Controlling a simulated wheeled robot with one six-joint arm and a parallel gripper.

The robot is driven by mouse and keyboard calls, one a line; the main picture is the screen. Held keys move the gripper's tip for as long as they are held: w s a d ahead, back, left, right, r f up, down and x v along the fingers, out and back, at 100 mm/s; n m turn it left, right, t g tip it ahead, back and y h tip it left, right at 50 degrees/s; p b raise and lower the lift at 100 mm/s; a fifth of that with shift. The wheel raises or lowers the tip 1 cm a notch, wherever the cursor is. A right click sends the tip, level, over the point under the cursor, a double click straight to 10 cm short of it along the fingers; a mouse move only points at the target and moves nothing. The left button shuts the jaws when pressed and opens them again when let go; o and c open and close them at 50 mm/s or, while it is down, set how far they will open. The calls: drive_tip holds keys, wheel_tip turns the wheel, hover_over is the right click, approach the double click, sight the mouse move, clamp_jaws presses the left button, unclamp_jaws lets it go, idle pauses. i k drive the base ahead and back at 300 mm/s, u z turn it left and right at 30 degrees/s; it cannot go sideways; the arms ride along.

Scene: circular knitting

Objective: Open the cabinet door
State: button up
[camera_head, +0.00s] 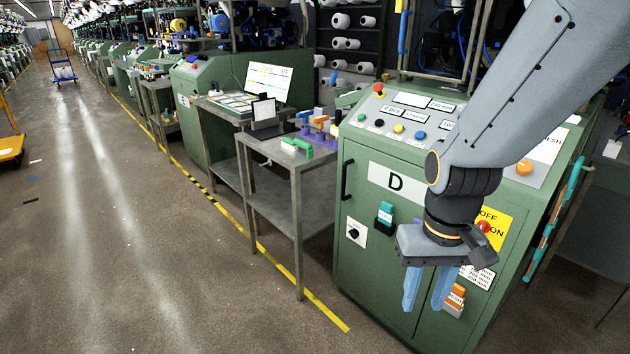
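The green cabinet (370,235) marked "D" stands at the right of the view. Its front door (372,270) looks shut, with a black vertical handle (347,180) near its upper left edge. A black rotary knob on a white plate (354,233) is below the handle. My gripper (426,302) hangs in front of the cabinet, to the right of and lower than the handle. Its two blue fingers point down and are apart, with nothing seen between them. My arm hides part of the panel and the right front of the cabinet.
A metal side table (282,155) with tools stands left of the cabinet. Buttons line the sloped control panel (402,121). A yellow floor line (262,255) runs past the machines.

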sight(368, 265)
drive_tip(key=u, duration=0.1)
drive_tip(key=i, duration=1)
drive_tip(key=z, duration=0.5)
